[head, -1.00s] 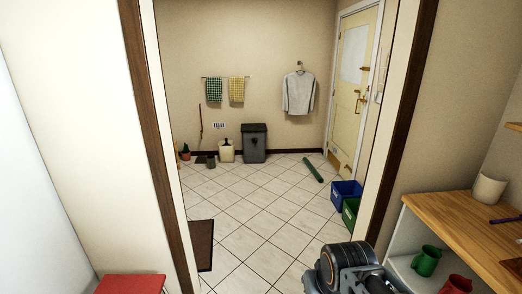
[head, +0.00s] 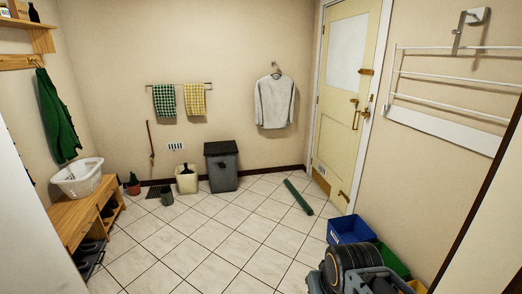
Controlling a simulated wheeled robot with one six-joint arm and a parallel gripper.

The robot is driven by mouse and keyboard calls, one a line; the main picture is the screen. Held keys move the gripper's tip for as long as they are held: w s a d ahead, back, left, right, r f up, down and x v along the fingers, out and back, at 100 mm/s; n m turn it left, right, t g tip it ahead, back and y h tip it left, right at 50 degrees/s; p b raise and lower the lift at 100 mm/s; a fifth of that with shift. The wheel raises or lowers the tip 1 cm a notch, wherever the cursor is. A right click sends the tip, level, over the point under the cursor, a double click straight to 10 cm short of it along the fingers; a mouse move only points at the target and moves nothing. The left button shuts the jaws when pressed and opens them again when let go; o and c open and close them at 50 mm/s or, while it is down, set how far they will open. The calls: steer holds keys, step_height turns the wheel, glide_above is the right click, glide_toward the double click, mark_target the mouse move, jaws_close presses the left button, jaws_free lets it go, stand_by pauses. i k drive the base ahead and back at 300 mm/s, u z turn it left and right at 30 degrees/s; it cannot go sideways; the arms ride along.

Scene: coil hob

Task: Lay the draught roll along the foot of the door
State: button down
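The draught roll, a long green cylinder (head: 298,197), lies on the tiled floor in front of the door, apart from it and at an angle. The cream door (head: 339,135) stands in the right part of the back of the room and looks shut. It has a pale upper pane, brass-coloured fittings and a plate low down. Part of my arm shows at the bottom right edge of the head view. My gripper's fingers cannot be made out there.
A blue crate (head: 350,229) and a green crate (head: 393,262) stand along the right wall, near the door. A grey bin (head: 221,166) stands by the back wall. A wooden bench (head: 82,212) with a white basket (head: 79,178) is at left. The middle floor is clear.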

mark_target(304, 204)
steer(key=z, duration=0.1)
steer(key=i, duration=5.4)
steer(key=u, duration=0.05)
